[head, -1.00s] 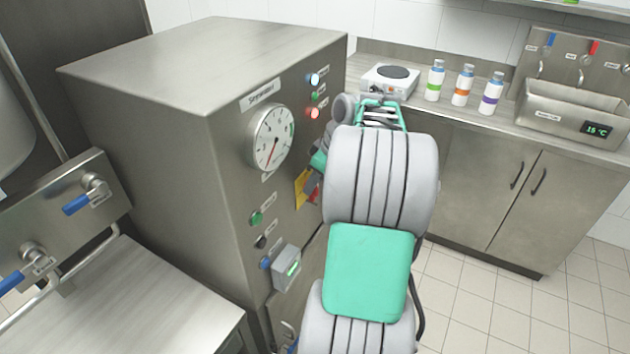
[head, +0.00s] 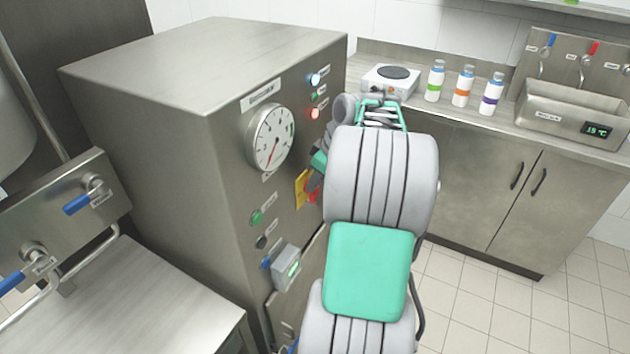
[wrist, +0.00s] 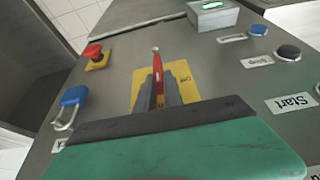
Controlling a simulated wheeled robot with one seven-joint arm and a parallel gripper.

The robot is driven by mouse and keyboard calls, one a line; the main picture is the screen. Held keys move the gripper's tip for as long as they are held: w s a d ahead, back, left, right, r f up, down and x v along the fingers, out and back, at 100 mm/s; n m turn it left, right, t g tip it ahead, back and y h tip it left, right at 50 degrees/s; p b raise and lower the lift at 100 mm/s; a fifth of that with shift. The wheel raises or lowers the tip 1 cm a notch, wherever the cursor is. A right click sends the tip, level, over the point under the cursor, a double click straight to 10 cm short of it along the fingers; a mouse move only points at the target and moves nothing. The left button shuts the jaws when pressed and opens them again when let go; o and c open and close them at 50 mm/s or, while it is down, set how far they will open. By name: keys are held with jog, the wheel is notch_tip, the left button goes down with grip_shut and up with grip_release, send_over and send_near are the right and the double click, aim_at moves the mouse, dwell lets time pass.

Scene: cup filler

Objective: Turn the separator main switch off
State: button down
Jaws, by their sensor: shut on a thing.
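The separator (head: 215,150) is a large steel cabinet with a dial gauge on its front panel. Its main switch is a red handle on a yellow plate (wrist: 182,72), in the middle of the wrist view. The plate also shows in the head view (head: 300,189), partly covered by my gripper. My gripper (wrist: 158,82) is in front of the plate, its grey fingers shut on the red handle (wrist: 156,62) from both sides. The handle's tip shows beyond the fingers, pointing up in the wrist view. The handle's base is partly hidden.
A red mushroom button (wrist: 93,50) and a blue padlock (wrist: 74,97) sit left of the switch in the wrist view. Black (wrist: 289,52) and blue (wrist: 258,30) buttons and a grey box (wrist: 212,14) are nearby. A red lamp (head: 315,114) glows. A counter (head: 420,105) stands behind.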

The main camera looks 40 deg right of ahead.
aim_at(310, 195)
jog(key=shift+b, duration=0.4)
jog(key=f+h+b, duration=0.1)
jog(key=b, duration=0.3)
jog(key=shift+a, duration=0.1)
jog(key=n+t+h+b, duration=0.1)
jog(key=h+b, duration=0.3)
jog(key=b, duration=0.8)
jog(key=a+f+n+t+h+b, duration=0.1)
jog(key=t+h+b, duration=0.3)
jog(key=b, duration=0.9)
jog(key=a+n+t+h+b, duration=0.1)
jog(key=h+b, duration=0.4)
jog(key=b, duration=0.8)
jog(key=shift+s+f+n+t, duration=0.4)
jog(key=shift+n+t, duration=0.1)
jog(key=shift+t, duration=0.2)
jog(key=shift+r+h+b, duration=0.1)
jog(key=shift+h+b, duration=0.4)
jog(key=shift+b, duration=0.4)
jog(key=shift+a+r+n+t, duration=0.1)
jog(key=shift+r+n+t, duration=0.05)
jog(key=shift+n+t, duration=0.15)
